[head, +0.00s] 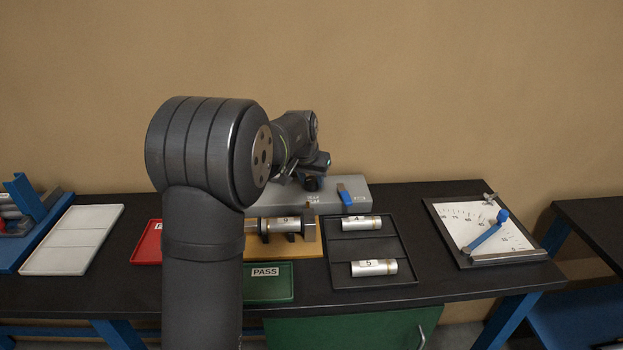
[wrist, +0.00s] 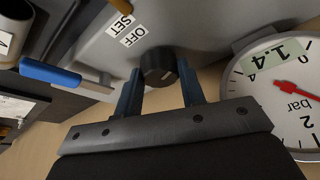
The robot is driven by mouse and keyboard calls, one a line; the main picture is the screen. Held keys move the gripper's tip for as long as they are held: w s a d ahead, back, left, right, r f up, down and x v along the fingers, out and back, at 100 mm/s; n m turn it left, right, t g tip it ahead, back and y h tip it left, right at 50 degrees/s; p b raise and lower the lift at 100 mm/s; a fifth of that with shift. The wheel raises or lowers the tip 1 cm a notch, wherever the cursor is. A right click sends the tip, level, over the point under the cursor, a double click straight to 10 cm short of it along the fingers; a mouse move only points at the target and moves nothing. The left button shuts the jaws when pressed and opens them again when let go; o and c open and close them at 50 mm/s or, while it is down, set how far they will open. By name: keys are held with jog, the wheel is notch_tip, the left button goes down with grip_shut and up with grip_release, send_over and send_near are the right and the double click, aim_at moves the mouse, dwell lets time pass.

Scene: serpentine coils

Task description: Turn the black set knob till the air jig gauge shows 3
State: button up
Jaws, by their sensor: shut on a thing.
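The black set knob (wrist: 158,66) sits on the grey air jig housing (wrist: 205,30), by the labels OFF and SET. My gripper (wrist: 160,88) has its two blue fingers on either side of the knob and is shut on it. The round white gauge (wrist: 245,92) is at the right of the wrist view, cut off by the edge. Its green panel reads 1.4, upside down, above "bar", and its red needle (wrist: 296,89) is partly visible. In the head view the knob (head: 312,184) is dark below my wrist on the grey jig (head: 373,195); the gauge face is not visible there.
A blue lever (head: 344,193) stands on the jig, right of the knob. In front are a black tray (head: 372,248) with two metal cylinders, a green PASS tray (head: 282,290) and a red tray (head: 148,243). A dial plate with a blue pointer (head: 487,232) lies right.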

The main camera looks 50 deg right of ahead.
jog(key=shift+m+g, duration=0.4)
jog(key=shift+m, duration=0.7)
jog(key=o, duration=1)
jog(key=shift+h, duration=0.3)
jog(key=v, duration=1.7)
jog(key=shift+r, duration=0.25)
